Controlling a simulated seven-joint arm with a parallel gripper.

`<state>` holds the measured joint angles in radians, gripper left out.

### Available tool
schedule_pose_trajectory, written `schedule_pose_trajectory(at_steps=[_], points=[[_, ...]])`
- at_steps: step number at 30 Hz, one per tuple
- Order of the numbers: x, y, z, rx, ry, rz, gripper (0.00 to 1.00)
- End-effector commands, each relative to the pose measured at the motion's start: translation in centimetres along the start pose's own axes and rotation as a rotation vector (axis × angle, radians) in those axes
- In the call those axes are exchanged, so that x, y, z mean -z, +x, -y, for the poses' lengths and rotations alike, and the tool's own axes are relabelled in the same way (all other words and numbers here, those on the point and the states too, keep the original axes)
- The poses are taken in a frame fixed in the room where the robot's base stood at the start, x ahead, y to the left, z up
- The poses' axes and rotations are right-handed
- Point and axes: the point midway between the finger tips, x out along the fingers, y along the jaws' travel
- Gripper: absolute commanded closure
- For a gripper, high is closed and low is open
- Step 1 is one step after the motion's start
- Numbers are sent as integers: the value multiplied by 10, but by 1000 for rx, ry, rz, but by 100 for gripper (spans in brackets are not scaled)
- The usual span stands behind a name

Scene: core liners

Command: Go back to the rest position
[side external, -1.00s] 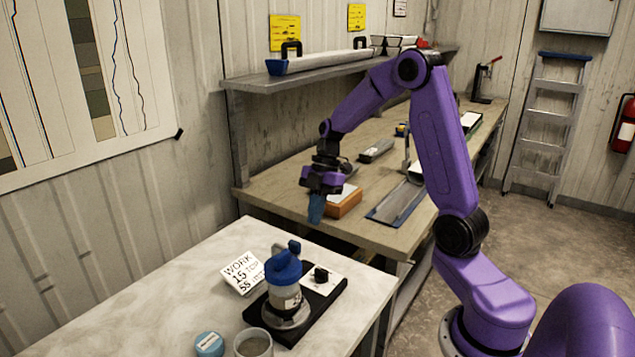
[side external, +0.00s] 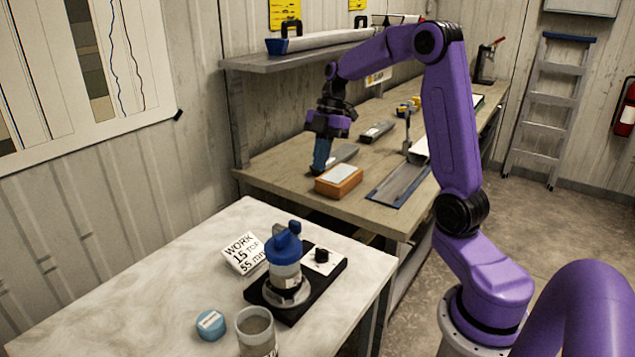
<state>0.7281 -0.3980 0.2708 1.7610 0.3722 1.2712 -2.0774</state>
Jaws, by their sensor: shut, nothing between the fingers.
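My gripper (side external: 319,170) hangs fingers-down over the wooden bench (side external: 285,178), at the left of an orange block with a pale top (side external: 340,180). Its blue fingers are shut with nothing held. The fingertips look close to the bench top, but I cannot tell whether they touch it. My arm arches from the right over the bench to the gripper.
A blue-edged metal tray (side external: 400,188) and a grey block (side external: 377,132) lie on the bench. A shelf (side external: 245,62) runs above its back. On the front table (side external: 130,290) stand a blue-topped bottle on a black base (side external: 286,265), a sign (side external: 243,253), a blue lid (side external: 210,325) and a jar (side external: 256,335).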

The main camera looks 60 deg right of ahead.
Motion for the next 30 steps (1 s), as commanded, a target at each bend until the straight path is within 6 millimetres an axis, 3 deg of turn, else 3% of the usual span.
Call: schedule_pose_trajectory(at_steps=[5,11,15,21,30], points=[[11,5,3,14,12,10,100],[61,27,24,66,88,75,100],[98,44,51,91,156,139,100],[136,66,96,89,247,228,100],[168,91,173,24,361,324,100]])
